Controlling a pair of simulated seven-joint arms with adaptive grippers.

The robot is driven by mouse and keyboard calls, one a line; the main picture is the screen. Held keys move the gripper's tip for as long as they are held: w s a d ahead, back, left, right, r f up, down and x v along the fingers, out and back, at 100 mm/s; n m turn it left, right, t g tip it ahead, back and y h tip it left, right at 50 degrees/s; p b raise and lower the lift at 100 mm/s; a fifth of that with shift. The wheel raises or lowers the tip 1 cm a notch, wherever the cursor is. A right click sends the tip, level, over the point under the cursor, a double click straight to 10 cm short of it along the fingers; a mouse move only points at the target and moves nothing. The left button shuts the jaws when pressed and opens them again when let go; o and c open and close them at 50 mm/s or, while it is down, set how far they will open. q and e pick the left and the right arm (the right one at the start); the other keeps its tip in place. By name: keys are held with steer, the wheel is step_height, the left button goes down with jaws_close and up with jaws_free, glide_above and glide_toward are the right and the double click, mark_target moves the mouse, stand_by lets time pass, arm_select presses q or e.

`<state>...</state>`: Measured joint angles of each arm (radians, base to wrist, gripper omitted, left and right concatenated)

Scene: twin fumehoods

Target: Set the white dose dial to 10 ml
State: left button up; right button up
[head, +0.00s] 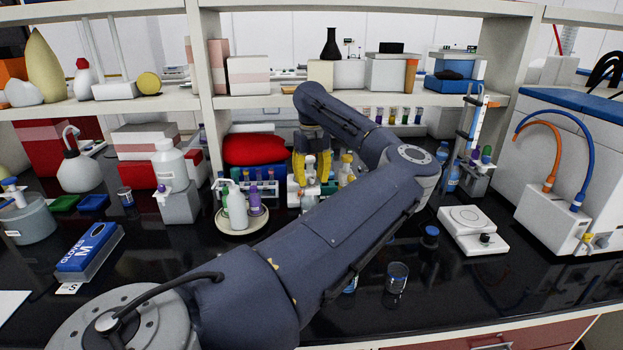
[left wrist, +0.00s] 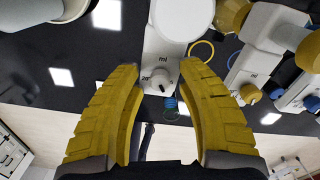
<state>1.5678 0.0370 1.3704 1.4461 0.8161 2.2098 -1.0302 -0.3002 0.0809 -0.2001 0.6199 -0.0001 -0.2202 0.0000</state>
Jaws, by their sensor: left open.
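The white dose dial (left wrist: 161,79) is a small round knob on the front of a white dispenser block (left wrist: 160,45) marked "ml" in the left wrist view. Small figures beside the dial are too small to read surely, and its setting cannot be told. My left gripper (left wrist: 160,68) is open, with one yellow fingertip on each side of the dial and gaps visible between. In the head view, my left gripper (head: 312,172) reaches down around the white dispenser, and the dial is not clear there. My right gripper is not in view.
A dispenser with a yellow dial (left wrist: 250,93) and one with a dark blue dial stand to the right in the wrist view. In the head view, a tray with bottles (head: 241,222) is left of the gripper, and a white stirrer plate (head: 466,232) is right. Glass beakers stand near the front.

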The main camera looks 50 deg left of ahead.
mark_target(311, 178)
arm_select(q)
jaws_close()
steer(key=shift+m, duration=1.2)
steer(key=shift+o, duration=0.9)
jaws_free()
step_height(311, 178, up, 12)
